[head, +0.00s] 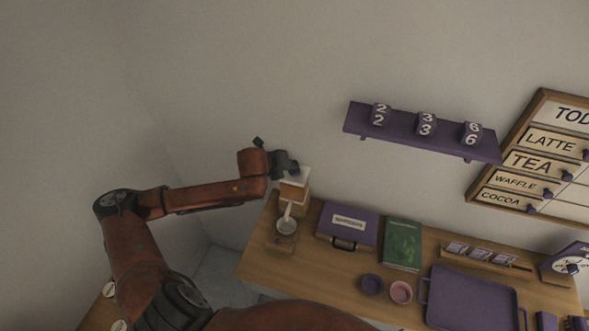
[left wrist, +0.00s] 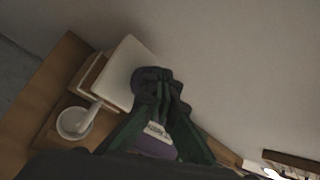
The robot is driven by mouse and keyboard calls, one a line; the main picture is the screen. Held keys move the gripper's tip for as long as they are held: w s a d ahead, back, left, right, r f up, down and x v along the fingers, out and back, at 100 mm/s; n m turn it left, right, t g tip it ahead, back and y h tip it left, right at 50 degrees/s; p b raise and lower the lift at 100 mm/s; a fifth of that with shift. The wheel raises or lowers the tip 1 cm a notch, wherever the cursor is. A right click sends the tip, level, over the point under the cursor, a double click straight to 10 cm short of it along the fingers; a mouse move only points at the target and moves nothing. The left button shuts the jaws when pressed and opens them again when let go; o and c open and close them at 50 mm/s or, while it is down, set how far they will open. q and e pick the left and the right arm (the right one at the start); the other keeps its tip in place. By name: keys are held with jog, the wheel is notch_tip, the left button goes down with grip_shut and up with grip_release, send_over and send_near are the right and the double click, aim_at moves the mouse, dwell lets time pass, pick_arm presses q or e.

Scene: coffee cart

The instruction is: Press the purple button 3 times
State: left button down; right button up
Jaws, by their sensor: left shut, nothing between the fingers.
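A purple button (left wrist: 138,78) shows in the left wrist view beside and partly behind my fingertips, at the edge of a pale slanted top. That pale top (head: 296,174) belongs to a wooden stand at the left back of the table; it also shows in the left wrist view (left wrist: 118,75). In the head view my gripper covers the place of the button. My left gripper (head: 291,168) is shut and empty, its tips close over the stand; they also show in the left wrist view (left wrist: 158,76). Whether they touch the button I cannot tell. My right gripper is not in view.
A white cup (head: 286,227) stands in front of the stand. A purple case (head: 365,225), a green book (head: 402,244), two small bowls and a purple tray (head: 473,297) lie to the right. A purple shelf (head: 410,128) with number blocks hangs on the wall.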

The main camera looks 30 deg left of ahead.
pick_arm(q)
jog(key=shift+f, duration=0.5)
dwell(0.3)
jog(key=shift+r, duration=0.1)
jog(key=shift+r+p, duration=1.05)
jog(key=shift+r, duration=0.2)
jog(key=shift+p, duration=0.3)
